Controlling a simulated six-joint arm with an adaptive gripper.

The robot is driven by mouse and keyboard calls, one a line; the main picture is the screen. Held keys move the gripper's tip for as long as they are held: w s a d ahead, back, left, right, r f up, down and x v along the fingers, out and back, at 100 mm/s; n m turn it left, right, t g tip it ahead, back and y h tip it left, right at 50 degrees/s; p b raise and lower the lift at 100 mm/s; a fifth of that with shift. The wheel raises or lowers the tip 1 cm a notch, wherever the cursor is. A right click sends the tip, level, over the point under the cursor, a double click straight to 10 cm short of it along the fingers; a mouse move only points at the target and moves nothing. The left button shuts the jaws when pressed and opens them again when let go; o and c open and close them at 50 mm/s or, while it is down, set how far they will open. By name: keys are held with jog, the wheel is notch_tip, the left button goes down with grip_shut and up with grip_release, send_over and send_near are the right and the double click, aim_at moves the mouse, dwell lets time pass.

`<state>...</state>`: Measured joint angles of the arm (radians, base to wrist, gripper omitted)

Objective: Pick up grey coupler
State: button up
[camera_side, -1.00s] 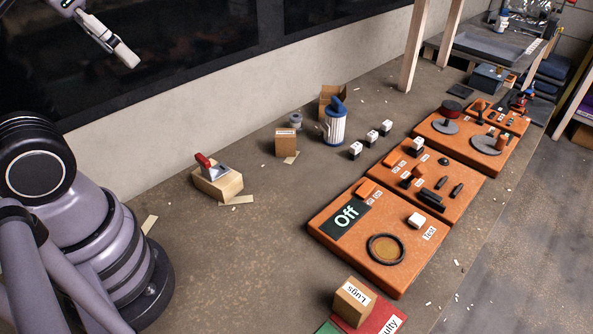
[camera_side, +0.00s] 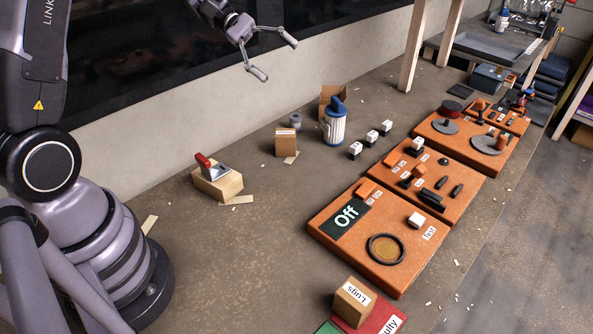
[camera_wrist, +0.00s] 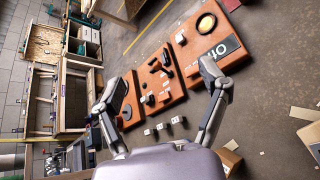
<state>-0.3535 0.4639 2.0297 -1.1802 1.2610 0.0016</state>
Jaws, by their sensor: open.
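A small grey cylindrical piece (camera_side: 296,120), which looks like the grey coupler, stands on the brown table near the back wall, behind a small cardboard box (camera_side: 286,142). I cannot make it out for sure in the wrist view. My gripper (camera_side: 275,58) is open and empty, high above the table and up from the grey piece in the side view. In the wrist view its two fingers (camera_wrist: 156,75) are spread wide with nothing between them.
A blue-and-white pitcher (camera_side: 334,124) and an open carton (camera_side: 328,98) stand close to the grey piece. Orange boards (camera_side: 330,236) with parts lie to the right. A wooden block with a red-handled tool (camera_side: 217,181) is at left. White cubes (camera_side: 371,137) stand mid-table.

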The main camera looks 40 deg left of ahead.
jog(key=w+a+f+n+t+h, duration=0.2)
jog(key=w+a+f+n+t, duration=0.25)
jog(key=w+f+n, duration=0.2)
jog(key=n+t+y, duration=0.9)
jog(key=n+t, duration=0.1)
jog(key=n, duration=0.4)
send_near(290, 119)
jog(key=shift+s+a+r+m, duration=0.1)
jog(key=shift+s+a+m, duration=0.15)
jog(key=shift+s+a, duration=0.35)
jog(key=shift+w, duration=0.4)
jog(key=x, duration=0.7)
jog(key=shift+w+d, duration=0.15)
jog(key=shift+w, duration=0.15)
jog(key=x, duration=0.5)
jog(key=shift+d+f, duration=0.2)
jog(key=shift+d, duration=0.15)
jog(key=c, duration=1)
